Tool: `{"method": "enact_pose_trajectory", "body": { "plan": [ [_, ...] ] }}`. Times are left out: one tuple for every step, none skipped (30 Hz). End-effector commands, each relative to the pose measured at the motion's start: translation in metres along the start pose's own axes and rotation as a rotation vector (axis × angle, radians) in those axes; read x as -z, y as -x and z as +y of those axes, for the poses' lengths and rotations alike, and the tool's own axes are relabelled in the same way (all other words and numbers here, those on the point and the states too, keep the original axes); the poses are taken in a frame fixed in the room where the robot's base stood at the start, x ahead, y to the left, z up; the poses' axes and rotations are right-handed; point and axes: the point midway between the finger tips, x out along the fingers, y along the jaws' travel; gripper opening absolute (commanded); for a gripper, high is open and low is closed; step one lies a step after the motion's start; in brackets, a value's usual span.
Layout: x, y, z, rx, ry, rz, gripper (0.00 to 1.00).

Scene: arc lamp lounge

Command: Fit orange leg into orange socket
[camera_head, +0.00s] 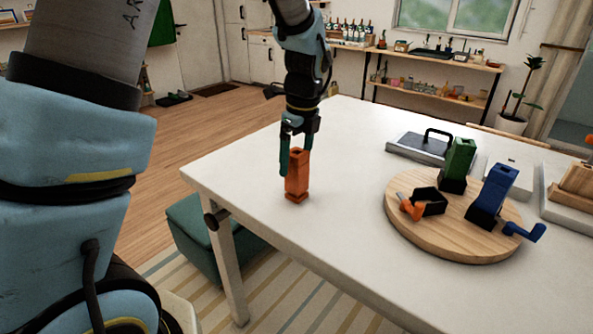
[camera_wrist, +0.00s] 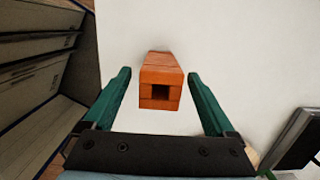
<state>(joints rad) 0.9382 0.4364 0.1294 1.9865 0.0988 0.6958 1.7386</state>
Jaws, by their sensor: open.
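The orange leg (camera_head: 297,175) stands upright on the white table near its left edge. It also shows in the wrist view (camera_wrist: 161,80), with a square hole in its top end. My gripper (camera_head: 296,160) is open, with its green fingers on both sides of the leg. In the wrist view the fingers (camera_wrist: 160,88) stand apart from the leg, with a gap on each side. A black socket with orange parts (camera_head: 412,209) is on the round wooden board (camera_head: 470,252), at its left side; it holds no leg.
On the board a green leg (camera_head: 459,158) and a blue leg (camera_head: 496,187) stand in black sockets. A blue crank-like part (camera_head: 527,232) sticks out at the board's right. A grey case with a black handle (camera_head: 420,146) lies behind. The table between leg and board is clear.

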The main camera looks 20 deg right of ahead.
Motion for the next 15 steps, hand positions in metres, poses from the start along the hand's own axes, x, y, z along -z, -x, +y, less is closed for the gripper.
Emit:
{"method": "enact_pose_trajectory", "body": {
  "plan": [
    [0.001, -0.005, 0.0, -0.004, -0.001, 0.001, 0.9],
    [0.001, -0.009, 0.0, -0.004, -0.001, 0.001, 0.9],
    [0.001, -0.013, 0.0, -0.003, -0.001, 0.0, 0.9],
    [0.001, -0.016, 0.0, -0.003, 0.0, 0.0, 0.9],
    [0.0, -0.018, 0.0, -0.002, 0.0, 0.0, 0.9],
    [0.0, -0.019, 0.0, -0.001, 0.0, -0.001, 0.9],
    [0.0, -0.02, 0.0, 0.0, 0.0, -0.001, 0.9],
    [0.0, -0.021, 0.0, 0.001, 0.0, -0.001, 0.9],
    [0.0, -0.021, 0.0, 0.001, 0.0, -0.001, 0.9],
    [0.0, -0.021, 0.0, 0.001, 0.0, -0.001, 0.9],
    [0.0, -0.021, 0.0, 0.001, 0.0, -0.001, 0.9],
    [0.0, -0.021, 0.0, 0.001, 0.0, -0.001, 0.9],
    [0.0, -0.021, 0.0, 0.001, 0.0, -0.001, 0.89],
    [0.0, -0.021, 0.0, 0.001, 0.0, -0.001, 0.85],
    [0.0, -0.021, 0.0, 0.001, 0.0, -0.001, 0.81]
  ]
}}
